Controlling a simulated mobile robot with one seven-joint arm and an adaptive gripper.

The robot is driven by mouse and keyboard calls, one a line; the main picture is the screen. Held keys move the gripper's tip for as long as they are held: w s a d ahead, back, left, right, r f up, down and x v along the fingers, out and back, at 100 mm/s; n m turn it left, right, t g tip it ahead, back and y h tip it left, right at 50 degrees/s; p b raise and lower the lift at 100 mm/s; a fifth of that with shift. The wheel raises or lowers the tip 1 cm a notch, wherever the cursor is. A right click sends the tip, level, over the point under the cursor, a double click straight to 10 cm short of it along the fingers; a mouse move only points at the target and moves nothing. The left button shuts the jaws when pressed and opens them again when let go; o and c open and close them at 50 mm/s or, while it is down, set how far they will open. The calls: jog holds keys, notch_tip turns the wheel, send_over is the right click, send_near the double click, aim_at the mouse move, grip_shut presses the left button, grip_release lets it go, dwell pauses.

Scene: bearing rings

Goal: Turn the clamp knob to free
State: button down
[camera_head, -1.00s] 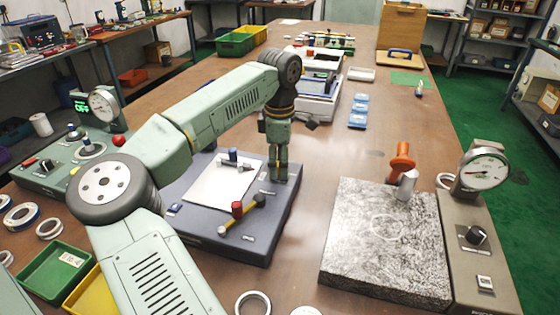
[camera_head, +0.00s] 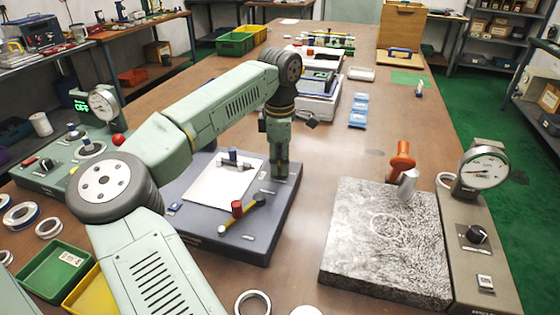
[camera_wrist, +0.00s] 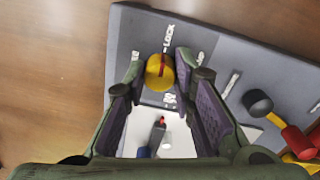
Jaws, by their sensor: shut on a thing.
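The clamp knob (camera_wrist: 158,74) is yellow with a red line across its top. In the wrist view it sits between the fingers of my gripper (camera_wrist: 160,84), which is shut on it. The red line runs nearly up and down in the picture, toward the word LOCK (camera_wrist: 169,38). A second small label below the knob is too small to read. In the head view my gripper (camera_head: 280,172) is low at the right back part of the dark grey fixture (camera_head: 265,238), and it hides the knob there.
A white sheet (camera_head: 215,188) lies on the fixture. A granite plate (camera_head: 370,255) with a dial gauge (camera_head: 484,168) stands at the right. Bare table (camera_head: 310,210) lies between.

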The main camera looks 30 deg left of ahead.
jog(key=n+b, duration=0.1)
jog(key=n, duration=0.3)
jog(key=shift+n, duration=0.4)
jog(key=n+b, duration=0.1)
jog(key=n, duration=0.3)
jog(key=n+b, duration=0.1)
jog(key=n, duration=0.3)
jog(key=shift+n, duration=0.4)
jog(key=shift+n+g+b, duration=0.3)
jog(key=shift+n+b, duration=0.15)
jog(key=shift+n, duration=1.45)
jog(key=c, duration=1.3)
grip_release()
jog(key=shift+c, duration=0.2)
